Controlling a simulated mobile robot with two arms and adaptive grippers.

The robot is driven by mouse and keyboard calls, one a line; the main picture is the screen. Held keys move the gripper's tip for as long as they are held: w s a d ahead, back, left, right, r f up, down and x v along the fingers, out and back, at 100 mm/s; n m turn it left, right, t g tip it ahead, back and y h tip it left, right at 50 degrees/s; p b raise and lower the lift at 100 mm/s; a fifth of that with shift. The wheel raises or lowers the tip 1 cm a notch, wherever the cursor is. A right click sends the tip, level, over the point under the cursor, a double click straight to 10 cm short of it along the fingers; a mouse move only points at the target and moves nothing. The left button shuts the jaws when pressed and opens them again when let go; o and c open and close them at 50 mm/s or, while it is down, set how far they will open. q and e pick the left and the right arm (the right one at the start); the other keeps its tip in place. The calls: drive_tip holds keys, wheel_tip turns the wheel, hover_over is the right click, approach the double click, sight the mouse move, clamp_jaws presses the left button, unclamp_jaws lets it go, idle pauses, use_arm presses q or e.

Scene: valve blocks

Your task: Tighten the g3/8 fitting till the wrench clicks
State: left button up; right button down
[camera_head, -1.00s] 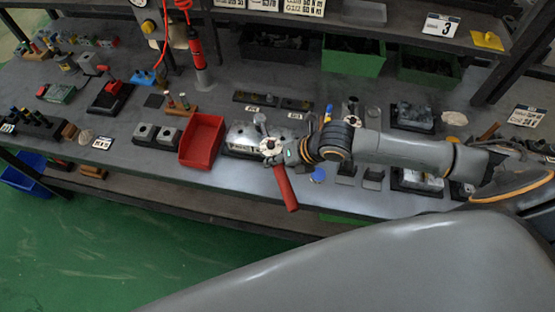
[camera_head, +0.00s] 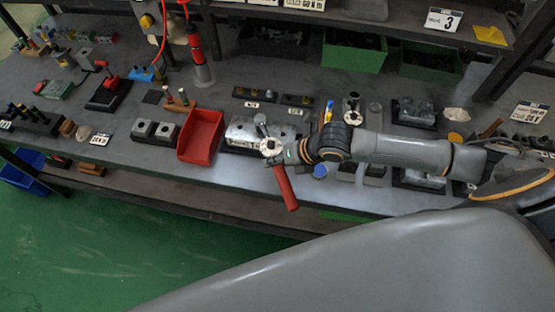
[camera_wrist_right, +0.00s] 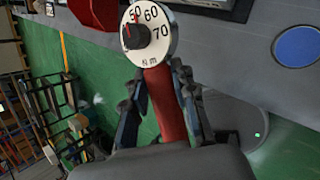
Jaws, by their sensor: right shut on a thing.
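A torque wrench with a red handle (camera_head: 285,188) shows in the head view at the front edge of the bench. Its handle slants down over the edge. My right gripper (camera_head: 277,158) is shut on the wrench. In the right wrist view the gripper's fingers (camera_wrist_right: 165,105) close around the red shaft, just below a round white dial (camera_wrist_right: 150,32) marked 50, 60, 70 and Nm. A silvery valve block (camera_head: 241,131) sits on a dark base behind the wrench head. The fitting under the wrench head is hidden. My left gripper is out of view.
A red bin (camera_head: 201,136) stands just left of the valve block. A red screwdriver-like tool (camera_head: 197,48) hangs on a red coiled cord behind. A blue disc (camera_head: 320,171) lies right of the wrench.

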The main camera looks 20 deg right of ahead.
drive_tip(key=shift+w+f, duration=0.1)
drive_tip(key=shift+f, duration=0.2)
idle(0.4)
drive_tip(key=shift+a+r+m, duration=0.1)
drive_tip(key=shift+a+m, duration=0.2)
drive_tip(key=shift+a, duration=0.1)
drive_tip(key=shift+w+a+m+t+h+p, duration=0.15)
drive_tip(key=shift+a+m+t+h+p, duration=0.35)
drive_tip(key=shift+a+p, duration=0.3)
drive_tip(key=shift+a, duration=0.1)
drive_tip(key=shift+w+a+m+h+p, duration=0.25)
drive_tip(key=shift+a+m+p, duration=0.1)
drive_tip(key=shift+a+m, duration=0.2)
drive_tip(key=shift+w+a+m+h+p, duration=0.1)
drive_tip(key=shift+a+m+h+p, duration=0.2)
drive_tip(key=shift+a+m, duration=0.25)
drive_tip(key=shift+a, duration=0.1)
